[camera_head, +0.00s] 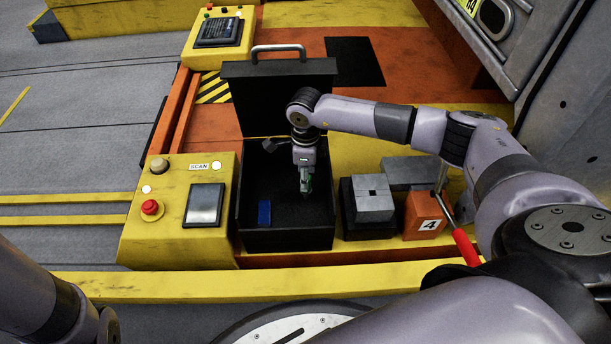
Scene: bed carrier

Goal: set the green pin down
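My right arm reaches in from the right, and its gripper (306,190) points down inside an open black case (285,241). A small patch of green, the green pin (309,183), shows between the fingers, which look closed on it. The fingers hide most of the pin. The gripper is above the case floor; I cannot tell whether the pin touches it. A blue block (264,213) lies in the case, left of the gripper. Only a part of my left arm shows at the lower left; its gripper is out of view.
The case lid (278,95) stands open behind the gripper. A yellow scan panel (165,218) with a red button is to the left. To the right are a grey block (372,192), an orange block (426,216) marked 4 and a red-handled lever (465,245).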

